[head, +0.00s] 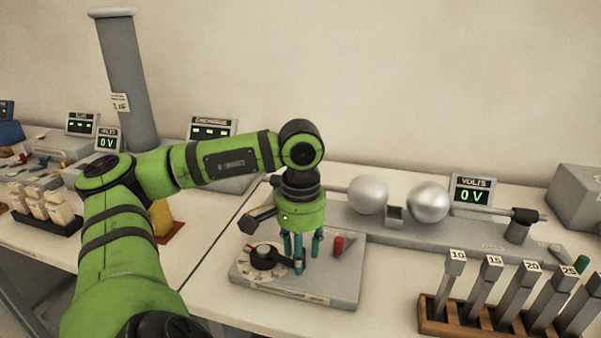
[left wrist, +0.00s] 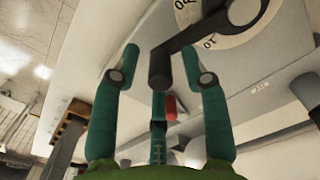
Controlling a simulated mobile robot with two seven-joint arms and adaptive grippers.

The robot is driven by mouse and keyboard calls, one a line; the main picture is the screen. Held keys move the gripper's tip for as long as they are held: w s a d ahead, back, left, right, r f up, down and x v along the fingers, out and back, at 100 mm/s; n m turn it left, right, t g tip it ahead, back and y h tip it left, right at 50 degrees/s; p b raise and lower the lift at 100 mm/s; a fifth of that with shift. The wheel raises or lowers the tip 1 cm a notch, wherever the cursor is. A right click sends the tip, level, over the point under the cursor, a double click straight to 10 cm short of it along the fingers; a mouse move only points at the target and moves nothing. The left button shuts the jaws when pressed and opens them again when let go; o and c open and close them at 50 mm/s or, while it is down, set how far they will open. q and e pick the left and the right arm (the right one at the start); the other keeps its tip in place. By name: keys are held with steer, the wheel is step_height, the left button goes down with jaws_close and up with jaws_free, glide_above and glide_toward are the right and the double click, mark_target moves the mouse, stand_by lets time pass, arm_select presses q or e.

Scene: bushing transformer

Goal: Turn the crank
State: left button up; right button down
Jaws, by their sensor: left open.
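The crank (head: 268,256) is a black hub with an arm over a white numbered dial (head: 246,262), on a grey box (head: 325,287). My left gripper (head: 302,246) points down over the crank's outer end, with its teal fingers spread. In the left wrist view the crank arm (left wrist: 196,36) ends in a dark upright handle (left wrist: 160,68). The handle appears between the open fingers (left wrist: 159,50), with space on both sides. I cannot tell whether any finger touches it. My right gripper is not in view.
A red peg (head: 338,246) stands on the box beside the gripper. Behind are two metal spheres (head: 428,203) on a grey stand and a volts display (head: 472,194) reading 0. A wooden rack (head: 470,327) of numbered grey bars is at right. A tall grey column (head: 122,75) stands back left.

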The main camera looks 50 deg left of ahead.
arm_select(q)
steer(key=shift+r, duration=3.25)
steer(key=shift+d, duration=0.1)
